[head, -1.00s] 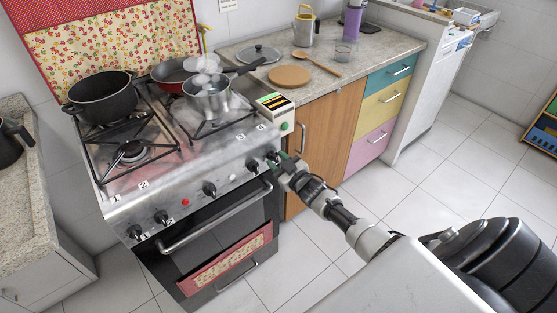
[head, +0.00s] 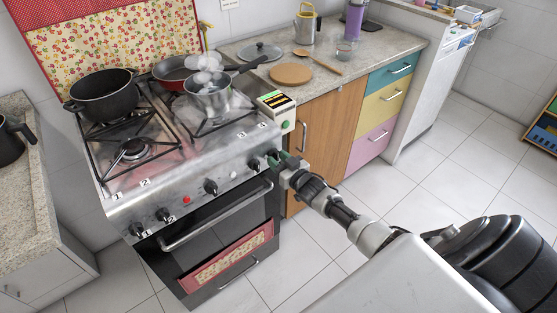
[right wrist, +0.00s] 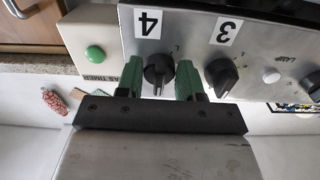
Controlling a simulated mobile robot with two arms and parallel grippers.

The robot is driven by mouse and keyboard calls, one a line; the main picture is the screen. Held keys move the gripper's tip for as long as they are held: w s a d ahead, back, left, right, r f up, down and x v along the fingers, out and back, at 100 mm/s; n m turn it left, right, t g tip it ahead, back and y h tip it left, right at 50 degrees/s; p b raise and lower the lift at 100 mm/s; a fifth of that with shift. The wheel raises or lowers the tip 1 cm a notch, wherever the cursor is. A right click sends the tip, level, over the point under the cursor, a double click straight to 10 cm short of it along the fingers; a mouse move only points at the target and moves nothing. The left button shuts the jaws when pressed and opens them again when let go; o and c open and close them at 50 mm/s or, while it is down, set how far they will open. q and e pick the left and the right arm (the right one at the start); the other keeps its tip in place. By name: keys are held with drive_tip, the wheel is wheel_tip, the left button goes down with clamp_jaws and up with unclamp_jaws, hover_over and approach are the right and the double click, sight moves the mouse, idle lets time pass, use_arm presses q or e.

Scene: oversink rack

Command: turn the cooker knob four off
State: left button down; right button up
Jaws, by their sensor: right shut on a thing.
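Knob four (right wrist: 157,74) is a black knob under the upside-down "4" label in the right wrist view. The green fingers of my right gripper (right wrist: 161,82) stand on either side of it, shut on it. Its grip bar looks upright in that picture. In the head view my right gripper (head: 275,161) is at the right end of the cooker's (head: 236,154) front panel, and hides most of knob four. Knob three (right wrist: 221,73) sits beside it, right of the right finger in the wrist view, its bar tilted. My left gripper is not in view.
The gas timer (right wrist: 88,45) with a green button is close beside my gripper. The oven handle (head: 215,217) runs below the knobs.

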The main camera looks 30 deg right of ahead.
drive_tip(key=shift+f, duration=0.1)
drive_tip(key=o, duration=0.9)
drive_tip(key=shift+c, duration=0.2)
drive_tip(key=s, duration=1)
drive_tip(key=shift+s+d+p, duration=0.35)
drive_tip(key=shift+s+d, duration=0.05)
drive_tip(key=shift+d, duration=0.05)
